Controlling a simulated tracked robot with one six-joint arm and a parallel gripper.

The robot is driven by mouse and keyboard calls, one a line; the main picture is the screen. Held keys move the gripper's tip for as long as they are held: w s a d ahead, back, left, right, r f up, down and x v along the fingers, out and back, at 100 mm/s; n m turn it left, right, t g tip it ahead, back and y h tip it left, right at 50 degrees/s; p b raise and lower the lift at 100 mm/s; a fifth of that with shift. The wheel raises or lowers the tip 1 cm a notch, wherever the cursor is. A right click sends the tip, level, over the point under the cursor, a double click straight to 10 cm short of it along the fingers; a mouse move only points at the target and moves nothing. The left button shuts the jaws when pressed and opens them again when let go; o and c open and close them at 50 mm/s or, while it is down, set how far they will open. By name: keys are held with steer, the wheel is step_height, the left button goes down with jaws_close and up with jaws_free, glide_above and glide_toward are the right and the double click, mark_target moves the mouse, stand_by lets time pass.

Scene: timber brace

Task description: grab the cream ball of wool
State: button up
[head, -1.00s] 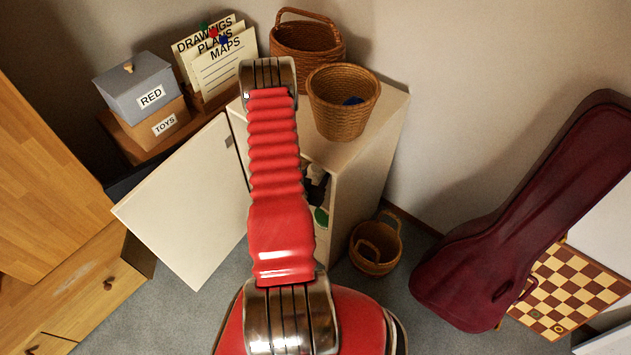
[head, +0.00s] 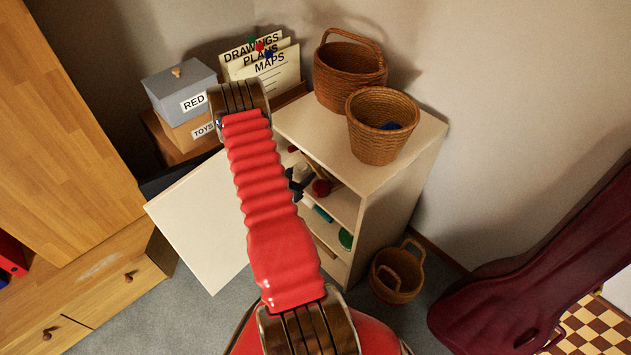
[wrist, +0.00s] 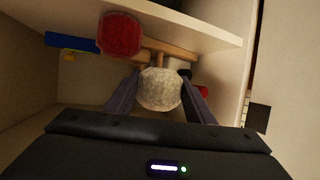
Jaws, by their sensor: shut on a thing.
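The cream ball of wool (wrist: 160,92) is in the middle of the wrist view, between the two dark fingers of my gripper (wrist: 161,80). The fingers are closed on its left and right sides. In the head view my gripper (head: 296,184) shows only in part at the open front of the white cabinet (head: 385,215). A small pale patch there may be the ball. My red arm hides the rest.
A red round thing (wrist: 120,35), a blue block (wrist: 70,42) and wooden bars lie behind the ball. The cabinet's open door (head: 205,225) is on the left. Two wicker baskets (head: 350,75) stand on top; another basket (head: 397,275) is on the floor at right.

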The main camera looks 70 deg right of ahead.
steer(key=shift+w+d, duration=0.1)
steer(key=shift+w, duration=0.95)
